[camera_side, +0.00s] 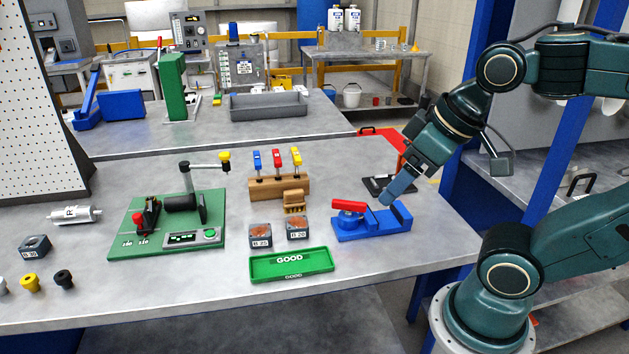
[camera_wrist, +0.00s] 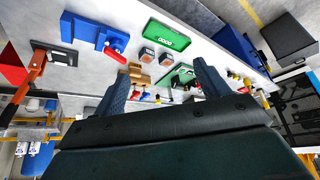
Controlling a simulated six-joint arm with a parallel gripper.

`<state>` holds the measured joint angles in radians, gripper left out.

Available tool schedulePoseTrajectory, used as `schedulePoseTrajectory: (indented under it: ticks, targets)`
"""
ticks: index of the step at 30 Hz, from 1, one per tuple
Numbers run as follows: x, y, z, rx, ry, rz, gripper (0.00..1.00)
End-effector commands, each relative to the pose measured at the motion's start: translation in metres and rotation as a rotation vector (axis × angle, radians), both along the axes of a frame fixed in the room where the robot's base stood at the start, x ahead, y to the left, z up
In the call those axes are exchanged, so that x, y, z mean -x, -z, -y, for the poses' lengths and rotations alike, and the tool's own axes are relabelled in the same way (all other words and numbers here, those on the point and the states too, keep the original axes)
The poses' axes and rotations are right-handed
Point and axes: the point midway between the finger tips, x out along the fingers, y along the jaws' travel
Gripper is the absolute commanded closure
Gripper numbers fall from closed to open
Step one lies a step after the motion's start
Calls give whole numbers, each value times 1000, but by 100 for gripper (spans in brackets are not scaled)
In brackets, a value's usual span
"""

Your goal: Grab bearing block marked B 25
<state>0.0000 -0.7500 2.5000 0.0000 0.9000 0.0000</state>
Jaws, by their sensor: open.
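The bearing block that appears marked B 25 (camera_side: 260,235) is a small dark block with a copper-brown top, standing on the bench behind the green GOOD tray. In the wrist view it appears to be the right one of two blocks (camera_wrist: 165,60). A similar block, its label seemingly B 20 (camera_side: 297,228), stands just right of it; it also shows in the wrist view (camera_wrist: 147,55). My gripper (camera_side: 387,199) is open and empty, in line with the blue fixture in the side view, well right of both blocks. Both fingers show in the wrist view (camera_wrist: 161,68).
The green GOOD tray (camera_side: 292,265) looks empty. A blue fixture with a red handle (camera_side: 371,222) stands right of the blocks. A wooden rack with coloured-topped tools (camera_side: 279,187) is behind them. A green test plate (camera_side: 168,223) lies left. Another dark block (camera_side: 35,246) sits far left.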

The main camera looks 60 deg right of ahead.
Motion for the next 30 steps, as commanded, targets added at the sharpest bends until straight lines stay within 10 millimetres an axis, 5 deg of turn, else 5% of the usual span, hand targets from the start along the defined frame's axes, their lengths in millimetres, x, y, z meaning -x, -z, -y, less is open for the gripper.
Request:
schedulePoseTrajectory:
  ticks: [14,30]
  targets:
    - [-17,-3,-1,15,-40,-16,25]
    - [-118,5,1,63,-281,-81,25]
